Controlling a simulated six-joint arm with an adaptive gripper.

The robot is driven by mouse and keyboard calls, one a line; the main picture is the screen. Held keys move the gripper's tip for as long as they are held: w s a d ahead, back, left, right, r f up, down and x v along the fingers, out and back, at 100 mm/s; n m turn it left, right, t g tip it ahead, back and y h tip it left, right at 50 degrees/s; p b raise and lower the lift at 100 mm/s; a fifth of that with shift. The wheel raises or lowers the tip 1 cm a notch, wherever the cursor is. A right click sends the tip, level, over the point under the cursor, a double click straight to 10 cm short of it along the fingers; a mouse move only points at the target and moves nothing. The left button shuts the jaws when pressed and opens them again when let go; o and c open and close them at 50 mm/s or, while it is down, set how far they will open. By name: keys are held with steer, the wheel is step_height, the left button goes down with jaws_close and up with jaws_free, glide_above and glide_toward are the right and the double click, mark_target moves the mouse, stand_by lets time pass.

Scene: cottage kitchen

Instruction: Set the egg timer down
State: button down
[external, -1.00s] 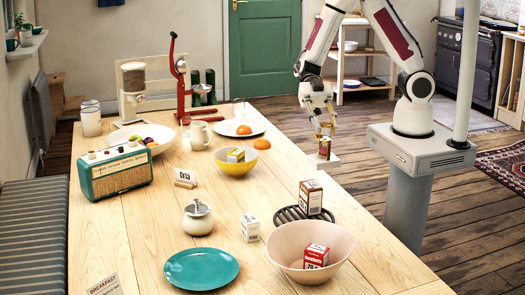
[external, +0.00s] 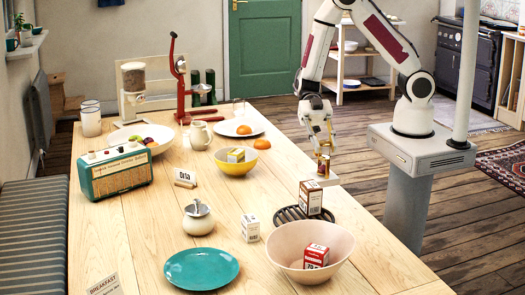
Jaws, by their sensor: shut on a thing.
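My gripper (external: 325,155) points down near the right edge of the table, at the right-middle of the external view. It is shut on the egg timer (external: 323,166), a small reddish-amber thing partly hidden by the fingers. A pale flat piece (external: 329,181) shows directly below it; I cannot tell whether it belongs to the timer. The timer is upright or nearly so, low by the table edge. Whether it touches the table is too small to tell.
A black rack (external: 290,214) with a brown-and-white box (external: 310,197) is just nearer. A pink bowl (external: 290,240) holds a red box. A yellow bowl (external: 222,166), an orange (external: 262,144) and a white plate (external: 223,128) are to the left. Bare wood (external: 265,190) lies mid-table.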

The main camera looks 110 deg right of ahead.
mark_target(324, 156)
stand_by(0.3)
steer(key=shift+f, duration=2.15)
steer(key=c, duration=1.6)
jaws_free()
steer(key=shift+f, duration=0.1)
steer(key=shift+c, duration=0.2)
steer(key=shift+r, duration=0.2)
steer(key=v, duration=1.2)
